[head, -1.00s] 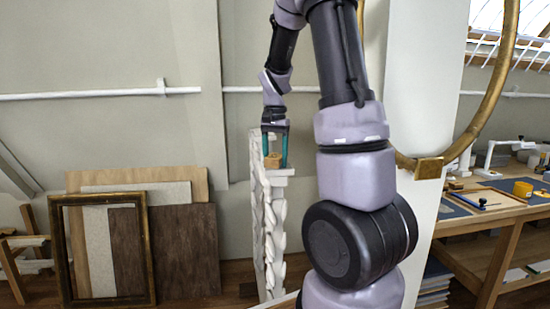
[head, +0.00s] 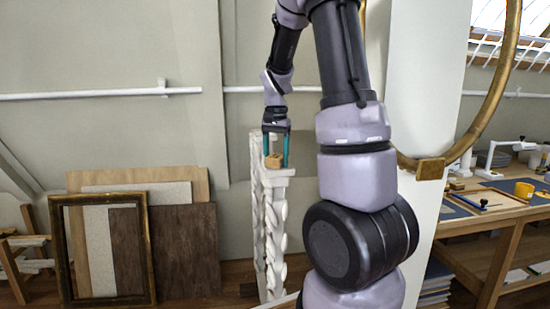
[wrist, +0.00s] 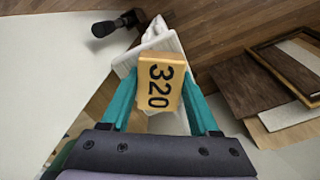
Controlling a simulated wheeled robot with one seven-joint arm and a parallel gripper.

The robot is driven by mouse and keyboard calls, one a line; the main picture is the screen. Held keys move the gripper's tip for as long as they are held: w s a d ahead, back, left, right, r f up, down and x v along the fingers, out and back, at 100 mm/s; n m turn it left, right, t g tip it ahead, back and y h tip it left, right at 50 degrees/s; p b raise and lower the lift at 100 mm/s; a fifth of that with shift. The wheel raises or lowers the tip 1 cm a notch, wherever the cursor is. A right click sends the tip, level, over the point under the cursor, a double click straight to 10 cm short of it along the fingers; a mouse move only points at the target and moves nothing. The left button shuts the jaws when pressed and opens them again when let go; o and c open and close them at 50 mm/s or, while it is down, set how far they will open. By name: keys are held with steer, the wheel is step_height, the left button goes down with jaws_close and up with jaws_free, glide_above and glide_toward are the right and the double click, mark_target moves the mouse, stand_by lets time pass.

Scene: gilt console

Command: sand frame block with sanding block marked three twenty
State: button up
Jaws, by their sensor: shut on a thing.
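The sanding block (wrist: 160,82) is tan and marked 320 in dark figures. It sits between the teal fingers of my gripper (head: 275,152), which is shut on it. In the head view the sanding block (head: 273,161) is small, at the top of a white carved upright piece (head: 272,215). No separate frame block can be made out; the white piece (wrist: 163,42) also shows just beyond the sanding block in the wrist view. Whether the sanding block touches the white top cannot be told.
Boards and an empty gilt frame (head: 150,240) lean on the wall at left. A workbench (head: 500,205) with tools stands at right. A large gilt ring frame (head: 499,95) is beside my arm. Wooden floor shows beyond the white piece.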

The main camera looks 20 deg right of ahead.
steer(key=shift+s+d+f, duration=0.1)
steer(key=shift+s+d, duration=0.35)
steer(key=shift+d, duration=0.15)
steer(key=shift+w+d, duration=0.2)
steer(key=shift+w, duration=0.5)
steer(key=shift+w+d, duration=0.2)
steer(key=shift+w, duration=0.45)
steer(key=shift+s+a, duration=0.1)
steer(key=shift+s, duration=0.05)
steer(key=shift+s+a+f, duration=0.1)
steer(key=shift+s+a, duration=0.1)
steer(key=shift+s, duration=0.35)
steer(key=shift+s+a+f, duration=0.1)
steer(key=shift+s+a, duration=0.05)
steer(key=shift+s, duration=0.4)
steer(key=shift+w+d+r, duration=0.15)
steer(key=shift+w+d, duration=0.05)
steer(key=shift+w, duration=0.4)
steer(key=shift+w+d+r, duration=0.1)
steer(key=shift+w+d, duration=0.05)
steer(key=shift+w, duration=0.45)
